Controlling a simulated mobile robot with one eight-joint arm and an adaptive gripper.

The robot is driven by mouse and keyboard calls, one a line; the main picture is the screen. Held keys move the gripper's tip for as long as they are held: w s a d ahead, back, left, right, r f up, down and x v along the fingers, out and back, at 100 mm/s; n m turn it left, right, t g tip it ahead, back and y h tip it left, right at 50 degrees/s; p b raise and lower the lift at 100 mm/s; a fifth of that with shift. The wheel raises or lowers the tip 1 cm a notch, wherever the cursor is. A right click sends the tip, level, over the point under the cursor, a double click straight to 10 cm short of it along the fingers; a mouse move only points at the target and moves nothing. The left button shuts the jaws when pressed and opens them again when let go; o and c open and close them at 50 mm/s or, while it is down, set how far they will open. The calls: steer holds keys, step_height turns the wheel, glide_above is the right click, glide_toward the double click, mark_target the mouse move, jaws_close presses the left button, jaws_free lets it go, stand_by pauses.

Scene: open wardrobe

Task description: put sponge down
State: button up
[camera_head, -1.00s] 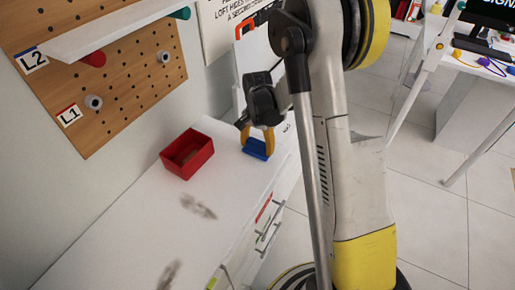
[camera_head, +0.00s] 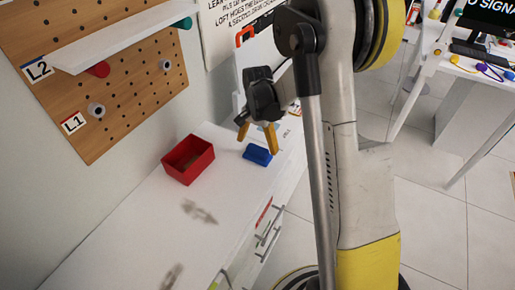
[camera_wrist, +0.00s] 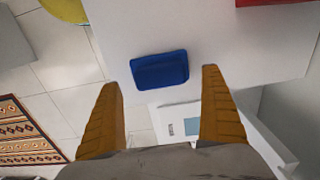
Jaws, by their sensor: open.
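The blue sponge (camera_head: 257,154) lies on the white cabinet top (camera_head: 135,215), to the right of the red box. In the wrist view the sponge (camera_wrist: 160,69) lies flat near the edge of the white top, beyond and between my two orange fingertips. My gripper (camera_head: 257,138) is open and empty just above the sponge in the head view. In the wrist view my gripper (camera_wrist: 162,82) has its fingers spread wide, with no visible contact with the sponge.
An open red box (camera_head: 188,160) stands left of the sponge. Dark smudges (camera_head: 199,211) mark the white top. A pegboard (camera_head: 95,80) with a white shelf is on the wall at left. Drawer handles (camera_head: 268,235) stick out from the cabinet front.

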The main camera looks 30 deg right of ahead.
mark_target(258, 148)
steer(key=s+a+r+n+t+p, duration=0.1)
steer(key=s+a+r+n+t, duration=0.3)
steer(key=r, duration=0.6)
steer(key=s+a+r+n+g+p, duration=0.1)
steer(key=s+a+r, duration=0.3)
steer(key=r, duration=0.6)
steer(key=s+a+r+n+t, duration=0.1)
steer(key=s+n+t, duration=0.1)
steer(key=s, duration=0.4)
steer(key=s+a+r+n+t, duration=0.1)
steer(key=s+a+n+t, duration=0.1)
steer(key=s+n, duration=0.2)
steer(key=shift+s+a, duration=0.15)
steer(key=shift+s, duration=0.75)
